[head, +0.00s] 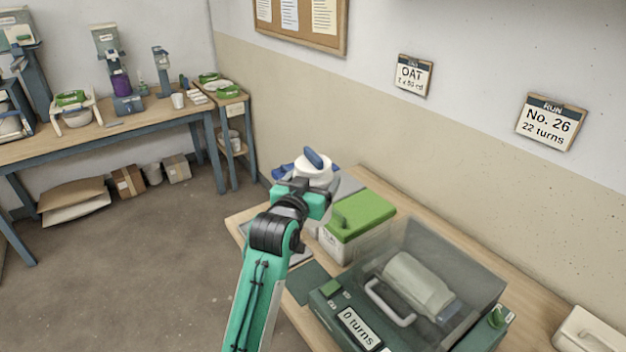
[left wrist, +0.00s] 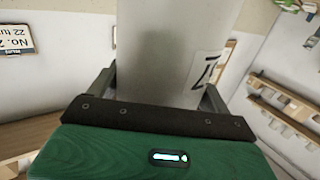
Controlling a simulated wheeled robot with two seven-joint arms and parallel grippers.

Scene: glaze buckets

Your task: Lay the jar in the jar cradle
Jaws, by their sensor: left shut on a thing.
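My left gripper (head: 305,196) is shut on a white jar (head: 313,174) with a blue handle-like top, over the far left end of the right-hand table. In the left wrist view the jar (left wrist: 175,50) is a pale grey cylinder with a dark-marked label, standing between the two fingers of my left gripper (left wrist: 160,85). A blue piece (head: 282,171) shows beside and behind the jar, mostly hidden; I cannot tell if it is the jar cradle, or if the jar touches it. My right gripper is not in view.
A green-lidded box (head: 362,216) stands right of my gripper. Nearer is a dark green machine (head: 327,303) reading "0 turns"; its clear cover (head: 455,258) encloses a pale cylinder (head: 418,283). A white handled container (head: 590,335) sits at the right edge. A workbench (head: 150,122) stands far left.

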